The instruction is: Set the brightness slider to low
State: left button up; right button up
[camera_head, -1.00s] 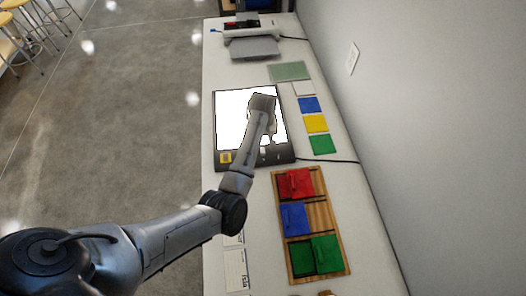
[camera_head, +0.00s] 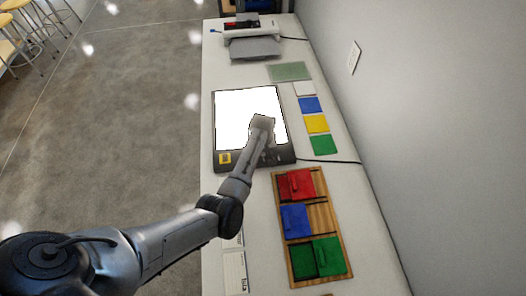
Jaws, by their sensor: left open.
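The light pad (camera_head: 240,115) lies on the table, a black-framed panel with a bright white lit surface. Its near black border (camera_head: 246,162) carries a yellow label at the left and small controls. I cannot make out the brightness slider; my arm covers part of that border. My left gripper (camera_head: 269,150) is open above the pad's near right part, over the border. Its fingers are small and dark against the frame, so I cannot tell whether they touch anything. My right gripper is not in view.
A wooden board (camera_head: 322,217) with red, blue and green pieces lies nearer on the table. Coloured squares (camera_head: 316,124) and a green mat (camera_head: 289,71) lie right of and beyond the pad. A laminator-like machine (camera_head: 252,32) stands at the far end. The wall (camera_head: 430,130) bounds the right side.

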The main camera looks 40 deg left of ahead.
pick_arm(q)
grip_shut()
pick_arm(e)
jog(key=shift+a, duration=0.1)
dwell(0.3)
pick_arm(q)
jog(key=shift+a+r, duration=0.1)
jog(key=shift+r, duration=0.05)
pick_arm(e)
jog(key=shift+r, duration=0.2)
pick_arm(q)
jog(key=s+a+p, duration=0.1)
jog(key=s+p, duration=0.1)
jog(key=p, duration=0.1)
jog(key=s+a+p, duration=0.2)
jog(key=p, duration=0.1)
jog(key=shift+s+a+r, duration=0.1)
jog(key=shift+a, duration=0.2)
jog(key=shift+s+a, duration=0.15)
jog(key=shift+a, duration=0.05)
jog(key=shift+f, duration=0.2)
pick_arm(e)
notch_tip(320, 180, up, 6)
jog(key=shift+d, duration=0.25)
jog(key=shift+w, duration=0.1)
